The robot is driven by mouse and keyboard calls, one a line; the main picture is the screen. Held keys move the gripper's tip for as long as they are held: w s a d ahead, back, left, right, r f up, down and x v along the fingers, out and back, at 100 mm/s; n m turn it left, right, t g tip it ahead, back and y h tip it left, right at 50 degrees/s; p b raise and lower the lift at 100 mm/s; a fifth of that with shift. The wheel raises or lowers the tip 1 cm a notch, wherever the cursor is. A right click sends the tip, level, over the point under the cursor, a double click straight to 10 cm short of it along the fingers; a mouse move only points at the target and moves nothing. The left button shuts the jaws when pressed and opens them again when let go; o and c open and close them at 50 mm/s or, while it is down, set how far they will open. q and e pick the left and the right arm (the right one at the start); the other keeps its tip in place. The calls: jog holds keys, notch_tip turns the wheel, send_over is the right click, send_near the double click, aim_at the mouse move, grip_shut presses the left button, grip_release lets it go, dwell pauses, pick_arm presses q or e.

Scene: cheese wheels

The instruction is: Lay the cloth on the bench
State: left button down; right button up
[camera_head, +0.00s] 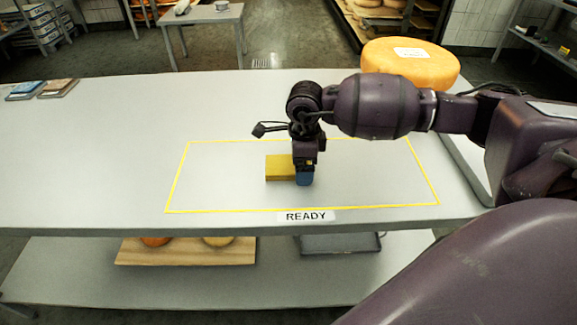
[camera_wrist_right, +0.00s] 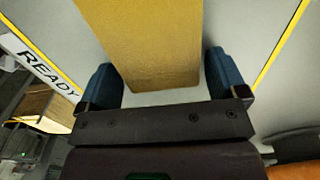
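A yellow, flat-sided, block-like thing (camera_head: 280,168), perhaps the folded cloth, appears to lie on the bench (camera_head: 120,150) inside a yellow outline. In the right wrist view the yellow thing (camera_wrist_right: 155,45) reaches in between the blue fingers of my right gripper (camera_wrist_right: 163,85). The fingers stand apart on either side, with narrow gaps visible beside it. In the head view my right gripper (camera_head: 304,178) points down at the thing's right end and hides that end. My left gripper is not in view.
A READY label (camera_head: 306,216) marks the outline's front edge. A large orange cheese wheel (camera_head: 410,66) stands at the back right. The left half of the bench is mostly clear. A lower shelf holds a wooden board (camera_head: 185,255).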

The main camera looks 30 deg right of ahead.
jog(key=c, duration=0.8)
jog(key=shift+r, duration=0.1)
notch_tip(320, 180, up, 20)
jog(key=shift+f+p, duration=0.1)
jog(key=shift+p, duration=0.7)
